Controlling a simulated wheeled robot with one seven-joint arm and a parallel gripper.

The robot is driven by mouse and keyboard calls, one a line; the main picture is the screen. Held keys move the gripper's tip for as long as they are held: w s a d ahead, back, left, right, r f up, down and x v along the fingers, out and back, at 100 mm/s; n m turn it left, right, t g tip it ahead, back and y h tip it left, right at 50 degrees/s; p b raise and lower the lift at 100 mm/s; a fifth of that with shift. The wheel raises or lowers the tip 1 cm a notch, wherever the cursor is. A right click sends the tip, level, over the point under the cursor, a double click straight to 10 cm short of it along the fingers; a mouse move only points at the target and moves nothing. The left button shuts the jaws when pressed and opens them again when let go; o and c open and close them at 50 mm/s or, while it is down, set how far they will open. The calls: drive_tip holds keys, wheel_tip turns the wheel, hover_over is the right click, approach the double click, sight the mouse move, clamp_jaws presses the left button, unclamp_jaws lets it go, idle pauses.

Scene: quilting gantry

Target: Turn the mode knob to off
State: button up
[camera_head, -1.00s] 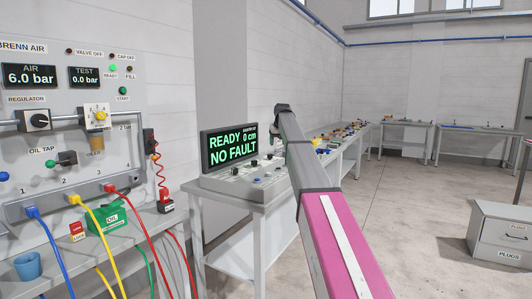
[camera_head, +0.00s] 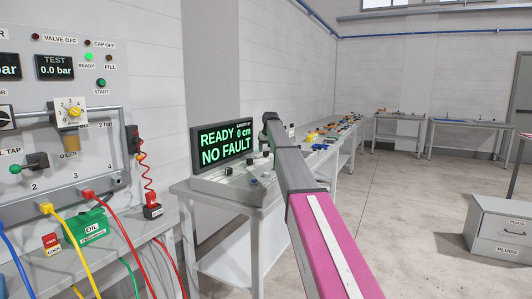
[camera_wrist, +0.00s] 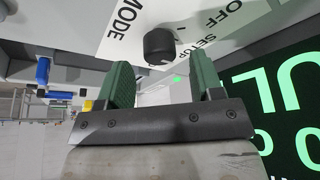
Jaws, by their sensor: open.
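In the wrist view a black round knob (camera_wrist: 159,46) stands on a white panel face (camera_wrist: 110,45). The printed words MODE, SETUP and OFF are around it, seen tilted. Which mark the knob points at I cannot tell. My gripper (camera_wrist: 161,72) is open, with its two green fingers apart and nothing between them. The knob shows ahead of the gap between the fingertips, and they do not appear to touch it. In the head view my arm reaches to the console (camera_head: 207,187), and my gripper is hidden there.
A screen (camera_head: 224,143) on the console reads READY, 0 cm, NO FAULT. Benches with small items line the back. A grey plugs cabinet (camera_head: 500,222) stands right; the middle floor is clear.

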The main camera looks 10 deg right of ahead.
drive_tip(key=shift+x, duration=1.2)
drive_tip(key=c, duration=0.9)
